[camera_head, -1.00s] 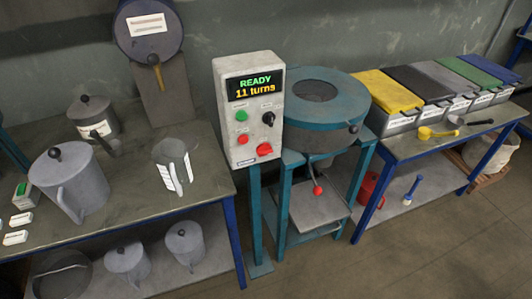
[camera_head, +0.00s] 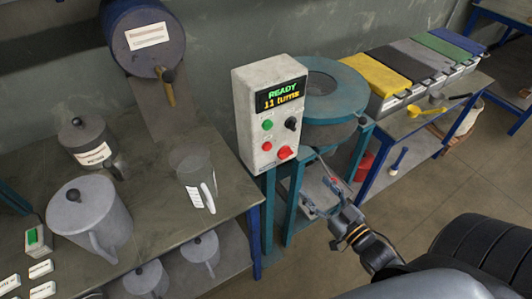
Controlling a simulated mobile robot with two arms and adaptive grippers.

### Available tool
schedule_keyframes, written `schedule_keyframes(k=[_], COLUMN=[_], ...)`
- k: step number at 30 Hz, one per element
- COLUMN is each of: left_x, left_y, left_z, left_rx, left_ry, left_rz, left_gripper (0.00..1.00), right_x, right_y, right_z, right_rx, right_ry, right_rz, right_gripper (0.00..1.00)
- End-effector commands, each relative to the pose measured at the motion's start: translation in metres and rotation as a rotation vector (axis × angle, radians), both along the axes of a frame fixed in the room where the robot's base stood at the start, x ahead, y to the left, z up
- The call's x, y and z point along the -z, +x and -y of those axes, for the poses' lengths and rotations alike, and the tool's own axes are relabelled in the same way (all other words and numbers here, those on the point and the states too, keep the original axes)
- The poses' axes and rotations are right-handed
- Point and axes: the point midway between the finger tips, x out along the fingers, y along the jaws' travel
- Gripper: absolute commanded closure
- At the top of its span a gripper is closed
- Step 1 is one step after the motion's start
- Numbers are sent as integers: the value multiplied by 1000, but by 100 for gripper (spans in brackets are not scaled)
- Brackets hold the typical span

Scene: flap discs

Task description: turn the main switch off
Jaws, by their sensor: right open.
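The control box (camera_head: 268,118) is a pale upright panel on a teal post. Its display (camera_head: 279,95) reads READY and 11 turns. Below are a green button (camera_head: 267,125), a black knob (camera_head: 291,123), a red button (camera_head: 266,146) and a larger red knob (camera_head: 285,152) at the lower right. The small labels are too blurred to read, so I cannot tell which one is marked as the main switch. My right gripper (camera_head: 320,196) is open, below and to the right of the box, apart from it. My left gripper is out of view.
A teal round machine (camera_head: 334,92) stands right behind the box. The left table (camera_head: 140,185) carries grey jugs and a clear pitcher (camera_head: 193,170). Lidded bins (camera_head: 388,82) line the right table. Open floor (camera_head: 445,185) lies at the lower right.

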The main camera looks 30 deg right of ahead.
Motion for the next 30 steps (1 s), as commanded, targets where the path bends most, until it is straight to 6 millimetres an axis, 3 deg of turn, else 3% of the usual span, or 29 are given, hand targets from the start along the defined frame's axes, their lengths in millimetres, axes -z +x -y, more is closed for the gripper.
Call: schedule_keyframes(k=[5, 18, 24, 30], left_x=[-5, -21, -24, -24], left_y=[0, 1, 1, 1], left_z=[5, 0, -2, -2], left_rx=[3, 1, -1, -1], left_ry=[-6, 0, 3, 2], left_rz=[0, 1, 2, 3], left_gripper=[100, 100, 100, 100], right_x=[-3, -2, 0, 1], right_y=[23, 112, 132, 136], right_z=[-2, -9, -10, -11], right_rx=[-1, 0, 0, 0], right_ry=[0, -1, -1, -1], right_rz=[6, 2, 1, -1], right_gripper=[34, 34, 34, 34])
